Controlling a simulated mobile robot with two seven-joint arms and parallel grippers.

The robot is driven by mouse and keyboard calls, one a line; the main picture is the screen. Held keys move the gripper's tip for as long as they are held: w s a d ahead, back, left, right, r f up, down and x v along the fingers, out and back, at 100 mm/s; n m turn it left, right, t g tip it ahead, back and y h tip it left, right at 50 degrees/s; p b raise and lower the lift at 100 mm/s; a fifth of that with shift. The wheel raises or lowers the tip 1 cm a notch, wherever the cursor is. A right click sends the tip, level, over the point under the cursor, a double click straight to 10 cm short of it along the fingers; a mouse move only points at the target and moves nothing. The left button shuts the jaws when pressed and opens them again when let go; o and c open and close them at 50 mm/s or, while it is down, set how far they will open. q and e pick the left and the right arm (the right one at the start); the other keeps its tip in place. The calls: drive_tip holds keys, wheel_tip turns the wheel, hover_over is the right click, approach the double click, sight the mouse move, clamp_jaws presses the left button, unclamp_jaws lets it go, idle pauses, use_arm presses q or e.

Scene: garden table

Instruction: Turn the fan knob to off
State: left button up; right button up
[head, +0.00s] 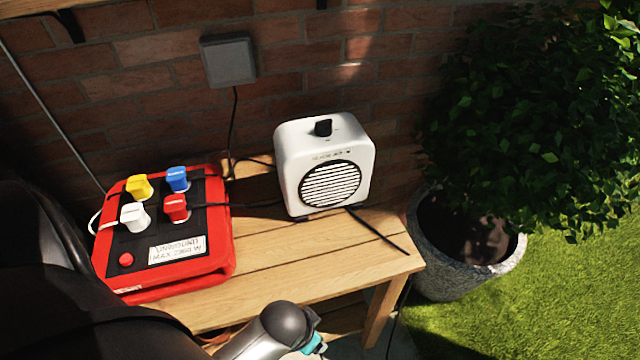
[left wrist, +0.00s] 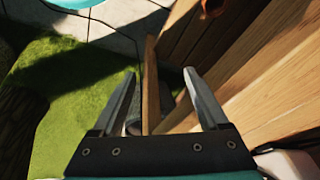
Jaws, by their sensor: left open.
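The white fan (head: 325,165) stands on the wooden table near its right end, with a round slatted grille in front. Its black knob (head: 323,127) sits on top; the setting it points to is too small to read. My left gripper (left wrist: 158,75) is open and empty in the left wrist view, over the table's edge with grass and paving below. In the head view my arm shows at the lower left and bottom, but the left fingers are hidden. My right gripper is not seen in either view.
A red power box (head: 217,255) with yellow, blue, white and red plugs lies left of the fan. Cables cross the wooden table (head: 345,262). A brick wall with a grey socket box (head: 228,61) stands behind. A potted bush (head: 455,270) is at the right.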

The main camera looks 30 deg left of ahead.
use_arm(q)
wheel_tip(320, 180, up, 8)
drive_tip(key=p, duration=0.1)
drive_tip(key=w+a+r+m+t, duration=0.1)
drive_tip(key=w+a+m, duration=0.1)
drive_tip(key=w, duration=0.1)
drive_tip(key=w+a+r+m+t+y, duration=0.1)
drive_tip(key=w+a+r+m, duration=0.1)
drive_tip(key=w, duration=0.1)
drive_tip(key=w+a+r+m+t+y, duration=0.1)
drive_tip(key=w+a+r+m+t, duration=0.1)
drive_tip(key=shift+w+m+p, duration=0.3)
drive_tip(key=shift+w+p, duration=0.1)
drive_tip(key=w+a+r+m+t, duration=0.45)
drive_tip(key=w+r+m, duration=0.25)
drive_tip(key=r+m, duration=0.25)
drive_tip(key=m+t+h+p, duration=0.2)
drive_tip(key=m+h, duration=0.2)
drive_tip(key=m, duration=1.5)
approach(320, 126)
drive_tip(key=p+x, duration=0.1)
drive_tip(key=x, duration=0.8)
drive_tip(key=shift+w, duration=0.25)
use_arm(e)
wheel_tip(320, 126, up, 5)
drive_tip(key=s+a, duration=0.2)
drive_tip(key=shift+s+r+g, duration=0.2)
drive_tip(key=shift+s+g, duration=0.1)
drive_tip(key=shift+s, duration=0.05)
